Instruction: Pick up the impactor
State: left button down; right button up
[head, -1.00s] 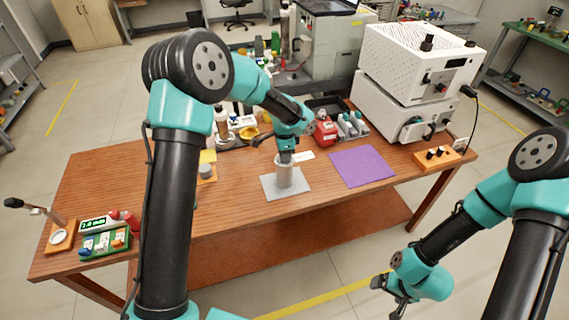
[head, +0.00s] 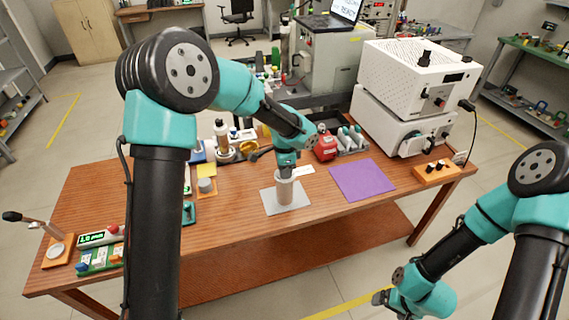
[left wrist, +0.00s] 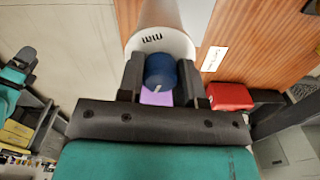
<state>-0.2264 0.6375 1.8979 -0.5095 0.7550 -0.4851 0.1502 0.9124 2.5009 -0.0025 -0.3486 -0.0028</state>
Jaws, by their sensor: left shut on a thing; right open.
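The impactor appears to be a pale grey upright cylinder (head: 284,191) over a grey mat (head: 270,206) at the middle of the table. My left gripper (head: 286,168) is at its top, pointing down. In the left wrist view, the fingers (left wrist: 163,85) are shut on a dark blue round knob (left wrist: 160,70), with the pale cylinder body (left wrist: 155,40) and its dark lettering beyond. Whether the cylinder's base touches the mat is not clear. My right gripper (head: 386,300) is open and empty, off the table's front at lower right.
A purple mat (head: 362,180) lies to the right of the grey mat. A red container (head: 325,147) and a rack of bottles (head: 351,139) stand behind. White stacked instruments (head: 412,95) fill the back right. A lit display (head: 98,238) is at front left.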

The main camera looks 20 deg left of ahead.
pick_arm(q)
jog(key=s+d+r, duration=0.1)
jog(key=s+d, duration=0.2)
jog(key=s, duration=0.8)
jog(key=shift+d, duration=0.15)
